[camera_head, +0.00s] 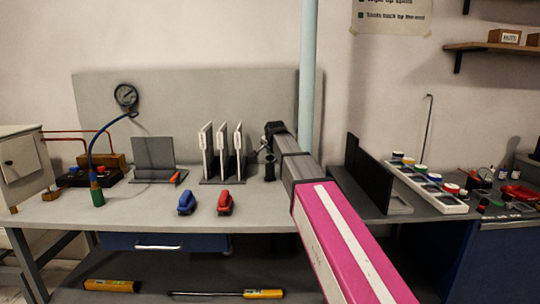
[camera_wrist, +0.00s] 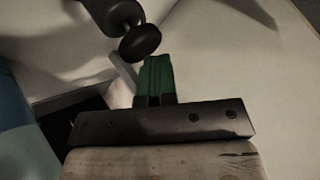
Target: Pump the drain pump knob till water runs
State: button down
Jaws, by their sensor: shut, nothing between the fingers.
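The pump knob, a black round knob (camera_wrist: 140,42), shows near the top of the wrist view, on a dark fitting (camera_wrist: 118,12). My gripper (camera_wrist: 153,62) has its green-tipped fingers together, with nothing between them. The fingertips are just below the knob in that picture; I cannot tell whether they touch it. In the head view a small black upright fitting (camera_head: 269,171) stands on the bench under the far end of my arm, which partly covers it. My gripper's fingers are not clear there. No running water is visible.
White upright plates (camera_head: 222,152) in a rack stand just left of my arm. A dark upright panel (camera_head: 370,175) stands to its right. A blue clamp (camera_head: 187,202) and a red clamp (camera_head: 225,203) lie near the front edge. A pressure gauge (camera_head: 126,95) is at left.

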aim_at(271, 157)
jog(key=shift+r, duration=1.35)
jog(key=shift+r, duration=0.1)
notch_tip(271, 157, up, 5)
jog(key=shift+f, duration=0.1)
jog(key=shift+s, duration=0.1)
dwell(2.2)
